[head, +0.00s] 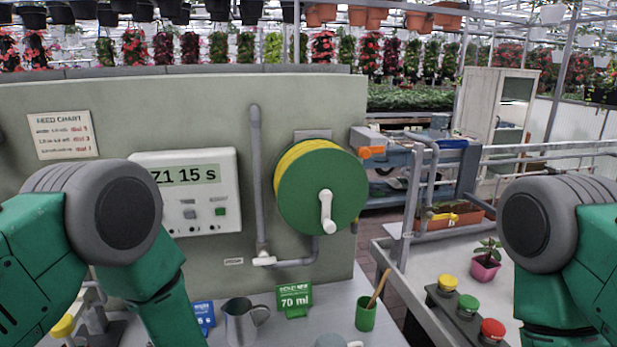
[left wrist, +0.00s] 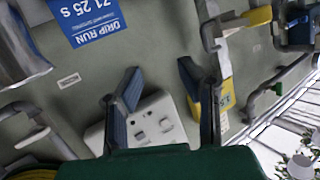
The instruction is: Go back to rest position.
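My left gripper (left wrist: 160,85) shows in the left wrist view with its two dark fingers spread apart and nothing between them. Behind the gap is a white control box (left wrist: 160,120), seen at a tilt and apart from the fingers. In the head view the left arm (head: 150,280) bends downward at the left, and its gripper is out of frame. The right arm (head: 560,260) comes in at the right edge, and its gripper is not visible in either view.
The panel wall carries a controller (head: 190,190) reading "Z1 15 S" and a green hose reel (head: 320,188). On the bench are a metal jug (head: 240,322), a green cup (head: 365,314) and a "70 ml" sign (head: 294,300). Coloured buttons (head: 467,306) and a potted plant (head: 485,267) stand right.

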